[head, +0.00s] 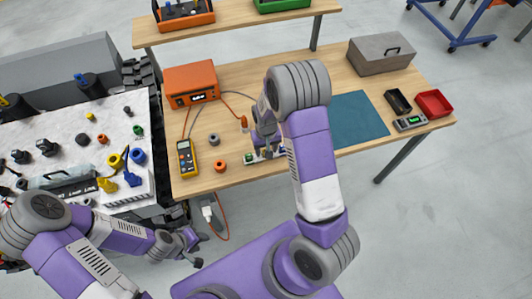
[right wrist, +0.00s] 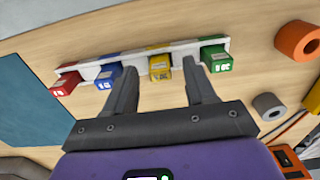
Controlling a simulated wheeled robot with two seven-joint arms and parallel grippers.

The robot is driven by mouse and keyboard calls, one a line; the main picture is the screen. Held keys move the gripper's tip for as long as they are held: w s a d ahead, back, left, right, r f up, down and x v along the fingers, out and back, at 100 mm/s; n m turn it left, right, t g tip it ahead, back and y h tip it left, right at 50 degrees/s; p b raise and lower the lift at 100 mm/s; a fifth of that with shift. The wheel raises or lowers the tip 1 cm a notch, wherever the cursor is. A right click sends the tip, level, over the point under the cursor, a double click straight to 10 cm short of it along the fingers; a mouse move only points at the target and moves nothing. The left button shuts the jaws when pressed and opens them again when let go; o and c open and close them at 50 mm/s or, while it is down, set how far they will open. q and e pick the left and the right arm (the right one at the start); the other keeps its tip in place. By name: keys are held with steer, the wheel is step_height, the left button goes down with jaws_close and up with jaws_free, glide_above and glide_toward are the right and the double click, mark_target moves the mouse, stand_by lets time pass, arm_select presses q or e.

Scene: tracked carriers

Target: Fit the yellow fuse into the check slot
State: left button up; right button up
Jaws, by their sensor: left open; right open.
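The yellow fuse (right wrist: 160,67) sits in a white strip (right wrist: 130,66) in the right wrist view, between the blue fuse (right wrist: 108,76) and the green fuse (right wrist: 216,58); a red fuse (right wrist: 65,84) is at the far left. My right gripper (right wrist: 161,76) is open, with the yellow fuse showing between its fingertips; I cannot tell whether they touch it. In the head view my right arm largely hides the strip (head: 250,161). My left gripper (head: 193,248) is open and empty, low beside the bench's front left. I cannot make out the check slot.
An orange device (head: 191,85) with a display stands at the bench's back left. A yellow multimeter (head: 186,157), an orange ring (head: 220,166) and a grey ring (head: 214,140) lie nearby. A teal mat (head: 358,120) is on the right. A cluttered carrier (head: 75,150) stands left.

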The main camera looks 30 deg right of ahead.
steer(key=shift+c, duration=0.4)
jaws_close()
